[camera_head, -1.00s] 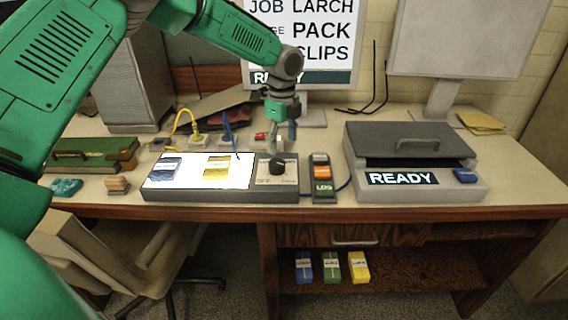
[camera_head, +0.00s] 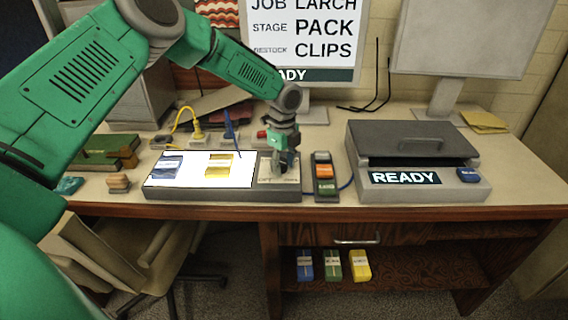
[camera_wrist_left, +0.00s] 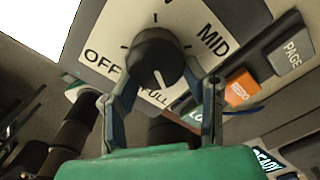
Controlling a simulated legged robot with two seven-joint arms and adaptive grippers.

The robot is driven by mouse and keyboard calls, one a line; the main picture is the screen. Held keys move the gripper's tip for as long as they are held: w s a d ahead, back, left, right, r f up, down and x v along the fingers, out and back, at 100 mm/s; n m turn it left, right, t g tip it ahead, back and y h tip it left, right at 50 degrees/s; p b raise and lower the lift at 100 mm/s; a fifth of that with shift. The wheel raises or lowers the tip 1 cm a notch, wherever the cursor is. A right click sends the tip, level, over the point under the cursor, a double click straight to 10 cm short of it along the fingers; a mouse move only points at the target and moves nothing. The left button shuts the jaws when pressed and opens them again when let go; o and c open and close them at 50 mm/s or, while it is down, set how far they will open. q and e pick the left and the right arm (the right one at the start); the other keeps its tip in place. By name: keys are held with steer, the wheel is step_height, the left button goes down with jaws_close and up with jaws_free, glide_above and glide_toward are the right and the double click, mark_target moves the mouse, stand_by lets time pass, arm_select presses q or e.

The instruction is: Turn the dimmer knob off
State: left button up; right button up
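The dimmer knob (camera_wrist_left: 157,60) is black and round, with a white pointer line toward the FULL mark in the left wrist view. OFF and MID are printed on the pale plate (camera_wrist_left: 112,38) around it. My left gripper (camera_wrist_left: 160,84) is open, with one finger on each side of the knob; I cannot tell whether they touch it. In the head view my left gripper (camera_head: 284,160) points down over the right end of the light box (camera_head: 205,194) and mostly hides the knob. The box's white panel is brightly lit. My right gripper is not in view.
A control strip with an orange button (camera_head: 323,170) stands close to the right of my gripper. A grey press (camera_head: 412,142) marked READY is farther right. Cables and plugs (camera_head: 196,130) lie behind the light box.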

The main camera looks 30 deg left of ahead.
arm_select(q)
steer(key=shift+o, duration=0.2)
steer(key=shift+a+f, duration=0.2)
steer(key=shift+a, duration=1)
steer(key=shift+w+a+f, duration=0.1)
steer(key=shift+a+f, duration=0.05)
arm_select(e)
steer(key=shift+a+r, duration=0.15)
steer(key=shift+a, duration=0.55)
arm_select(q)
steer(key=shift+d, duration=0.25)
steer(key=shift+d+n, duration=0.15)
steer(key=shift+n, duration=0.15)
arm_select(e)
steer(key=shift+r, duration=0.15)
